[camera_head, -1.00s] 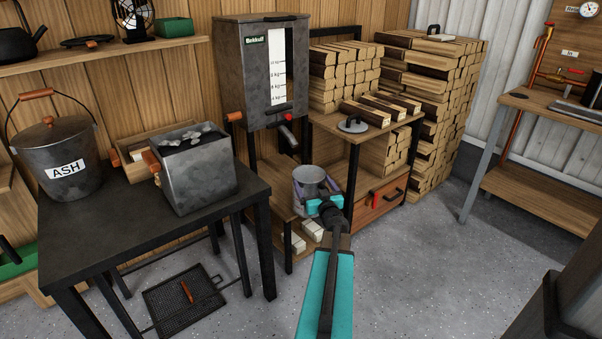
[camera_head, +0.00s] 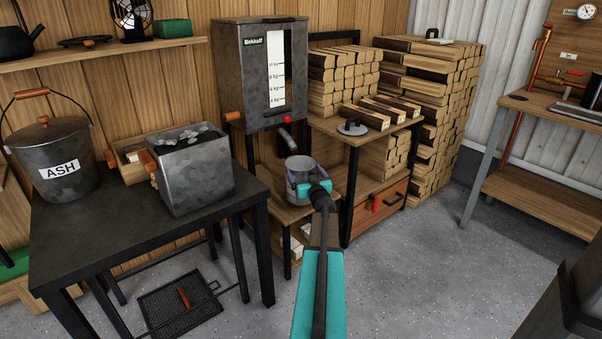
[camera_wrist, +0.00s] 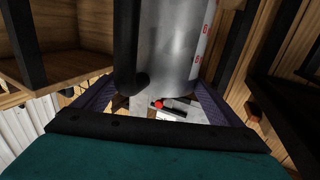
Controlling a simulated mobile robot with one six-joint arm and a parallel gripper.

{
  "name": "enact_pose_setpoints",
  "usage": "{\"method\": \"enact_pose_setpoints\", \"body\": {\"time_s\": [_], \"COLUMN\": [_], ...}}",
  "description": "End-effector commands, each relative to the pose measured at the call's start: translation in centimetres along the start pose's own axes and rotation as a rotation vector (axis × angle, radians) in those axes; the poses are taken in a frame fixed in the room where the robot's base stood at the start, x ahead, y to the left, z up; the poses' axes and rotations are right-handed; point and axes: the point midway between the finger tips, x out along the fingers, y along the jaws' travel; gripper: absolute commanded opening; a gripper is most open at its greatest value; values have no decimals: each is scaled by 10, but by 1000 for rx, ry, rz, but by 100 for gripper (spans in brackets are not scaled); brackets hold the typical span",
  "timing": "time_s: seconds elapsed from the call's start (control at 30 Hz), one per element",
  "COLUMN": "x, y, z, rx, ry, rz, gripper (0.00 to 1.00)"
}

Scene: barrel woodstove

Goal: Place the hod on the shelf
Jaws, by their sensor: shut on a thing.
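A round grey metal hod (camera_head: 301,165) is held by my gripper (camera_head: 306,187) below the spout of the dispenser. In the wrist view it is a shiny cylinder (camera_wrist: 175,45) with red marks on its side and a black handle (camera_wrist: 128,55), and my purple fingers lie on both sides of it. The wooden shelf board (camera_head: 286,214) of the dispenser stand lies beneath the hod. My arm hides part of that board. I cannot tell whether the hod touches it. A second wooden shelf (camera_head: 85,58) runs along the wall at upper left.
The dispenser (camera_head: 262,75) has a sloping spout (camera_head: 287,139) close above the hod. A black table (camera_head: 95,225) at left bears an ash bucket (camera_head: 55,165) and a square metal bin (camera_head: 193,180).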

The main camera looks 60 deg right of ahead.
Motion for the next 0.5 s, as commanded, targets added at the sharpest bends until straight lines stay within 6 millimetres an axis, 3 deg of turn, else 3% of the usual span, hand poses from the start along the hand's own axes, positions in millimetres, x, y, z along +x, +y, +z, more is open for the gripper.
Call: {"method": "enact_pose_setpoints", "body": {"time_s": [0.3,0.5], "x": [1,14], "y": [-1,-1], "z": [-1,0], "rx": [0,0], "ry": [2,3], "rz": [-2,-3], "gripper": [43,43]}}
